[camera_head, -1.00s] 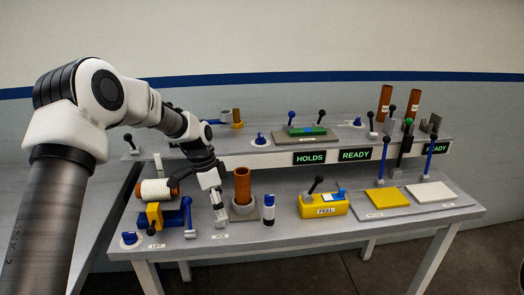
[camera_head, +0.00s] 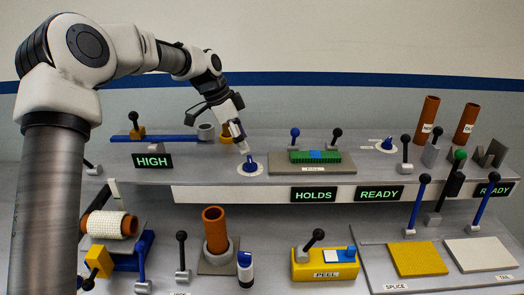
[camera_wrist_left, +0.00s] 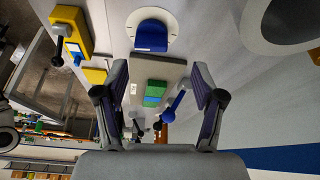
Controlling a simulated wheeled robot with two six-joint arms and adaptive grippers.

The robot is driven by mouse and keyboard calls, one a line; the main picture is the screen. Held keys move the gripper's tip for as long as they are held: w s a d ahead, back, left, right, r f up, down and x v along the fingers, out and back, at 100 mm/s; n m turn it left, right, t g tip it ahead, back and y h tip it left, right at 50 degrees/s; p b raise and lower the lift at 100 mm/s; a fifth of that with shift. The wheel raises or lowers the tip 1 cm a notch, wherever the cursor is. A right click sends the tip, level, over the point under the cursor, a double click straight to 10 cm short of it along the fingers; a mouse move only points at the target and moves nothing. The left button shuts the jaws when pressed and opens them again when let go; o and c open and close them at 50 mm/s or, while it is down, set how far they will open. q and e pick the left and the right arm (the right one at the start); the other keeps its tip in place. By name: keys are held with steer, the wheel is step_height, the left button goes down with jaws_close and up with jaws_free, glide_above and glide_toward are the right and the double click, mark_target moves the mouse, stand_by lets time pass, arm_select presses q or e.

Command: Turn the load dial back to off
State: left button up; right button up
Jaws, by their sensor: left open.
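A blue dial on a round white plate (camera_head: 250,168) sits on the upper shelf, left of a grey pad with a green block. I cannot read its label, so I cannot confirm it is the load dial. My left gripper (camera_head: 241,143) is just above and behind this dial, pointing down, open and empty. In the left wrist view, a blue knob on a white disc (camera_wrist_left: 152,37) lies beyond the open fingers (camera_wrist_left: 156,88). A second blue dial (camera_head: 387,145) is farther right on the shelf. My right gripper is not in view.
A lit HIGH sign (camera_head: 153,161) stands left on the shelf. The green block (camera_head: 302,156) and black-knobbed levers stand right of the dial.

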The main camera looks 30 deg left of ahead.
mark_target(249, 159)
arm_select(q)
steer(key=f, duration=0.1)
steer(key=d+f, duration=0.1)
steer(key=s+f, duration=0.1)
steer(key=shift+d+f+p, duration=0.1)
steer(key=shift+d+p, duration=0.2)
steer(key=shift+d, duration=0.1)
steer(key=w+f, duration=0.2)
steer(key=f, duration=0.1)
steer(key=shift+d, duration=0.2)
steer(key=shift+s+r, duration=0.25)
steer(key=shift+s, duration=0.2)
steer(key=c, duration=1.1)
